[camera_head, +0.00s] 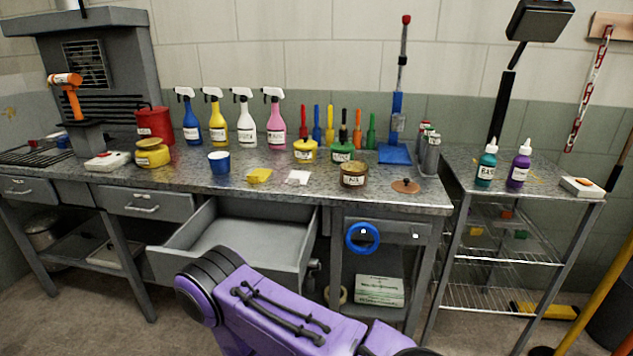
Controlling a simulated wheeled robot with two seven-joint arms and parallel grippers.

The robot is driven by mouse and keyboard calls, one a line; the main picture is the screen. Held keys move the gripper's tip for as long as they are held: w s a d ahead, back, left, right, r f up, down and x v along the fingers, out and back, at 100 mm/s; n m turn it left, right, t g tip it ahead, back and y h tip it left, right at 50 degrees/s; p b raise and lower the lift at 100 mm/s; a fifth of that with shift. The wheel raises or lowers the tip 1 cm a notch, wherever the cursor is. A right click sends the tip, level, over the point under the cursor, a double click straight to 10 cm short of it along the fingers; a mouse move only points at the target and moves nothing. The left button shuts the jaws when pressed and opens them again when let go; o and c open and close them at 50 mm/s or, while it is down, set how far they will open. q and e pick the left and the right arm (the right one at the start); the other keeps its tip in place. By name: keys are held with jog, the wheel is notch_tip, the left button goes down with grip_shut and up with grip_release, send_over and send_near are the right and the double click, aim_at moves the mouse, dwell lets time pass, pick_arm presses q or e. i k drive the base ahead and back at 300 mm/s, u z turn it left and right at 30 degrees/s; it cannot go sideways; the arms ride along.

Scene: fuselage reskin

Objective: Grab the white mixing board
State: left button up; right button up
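A small white flat piece (298,177), which looks like the mixing board, lies on the grey metal workbench (225,190) near its front edge. It is just right of a yellow sponge-like block (259,175) and left of a brown-lidded jar (353,174). Nothing covers it. A purple arm link of mine crosses the bottom middle of the view, below the bench top. Neither of my grippers shows.
An open, empty-looking drawer (235,240) juts out below the bench front. A blue cup (219,162), spray bottles (245,120) and a yellow tub (305,151) stand behind. A blue ring (362,237) hangs at the right drawer. A wire-shelf cart (500,265) stands right.

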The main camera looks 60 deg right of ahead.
aim_at(295, 178)
jog(key=z, duration=1.85)
